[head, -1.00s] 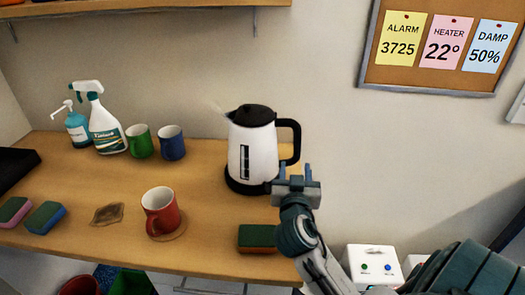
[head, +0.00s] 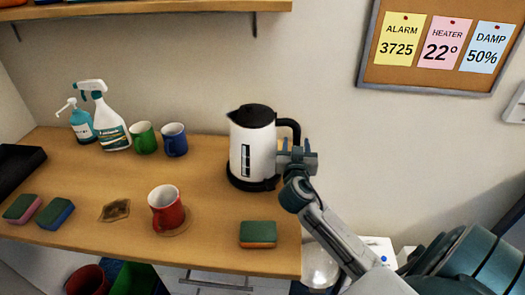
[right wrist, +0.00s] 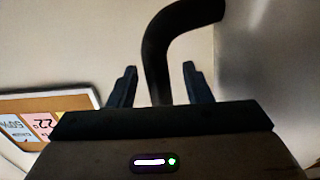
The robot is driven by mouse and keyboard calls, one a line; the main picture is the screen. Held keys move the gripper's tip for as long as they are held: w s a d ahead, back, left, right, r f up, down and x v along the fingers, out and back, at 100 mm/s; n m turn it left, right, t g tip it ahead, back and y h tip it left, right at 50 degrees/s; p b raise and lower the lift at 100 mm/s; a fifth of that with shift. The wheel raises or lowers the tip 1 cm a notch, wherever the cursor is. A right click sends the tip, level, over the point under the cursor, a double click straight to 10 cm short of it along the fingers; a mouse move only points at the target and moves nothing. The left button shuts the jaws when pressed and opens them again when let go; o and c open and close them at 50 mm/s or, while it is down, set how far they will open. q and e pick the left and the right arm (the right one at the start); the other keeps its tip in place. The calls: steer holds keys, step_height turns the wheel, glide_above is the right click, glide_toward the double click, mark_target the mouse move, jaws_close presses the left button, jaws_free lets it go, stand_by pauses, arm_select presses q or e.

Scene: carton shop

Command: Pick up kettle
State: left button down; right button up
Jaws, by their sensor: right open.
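The white kettle (head: 252,150) with black lid, base and handle stands upright at the right part of the wooden counter. Its black handle (head: 292,128) faces right. My right gripper (head: 297,145) is at the handle, its jaws open. In the right wrist view the curved black handle (right wrist: 158,60) passes between the two open fingers (right wrist: 160,85), with gaps on both sides. The white kettle body (right wrist: 270,60) fills the right of that view. The lower handle is hidden behind the gripper. My left gripper is not in view.
A green and orange sponge (head: 258,234) lies in front of the kettle. A red mug (head: 166,210) stands on a round coaster. Green (head: 144,138) and blue (head: 174,140) mugs and a spray bottle (head: 109,125) stand farther left. A shelf (head: 150,12) hangs above.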

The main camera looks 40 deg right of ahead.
steer(key=shift+c, duration=0.5)
jaws_close()
stand_by(0.8)
steer(key=shift+r, duration=0.1)
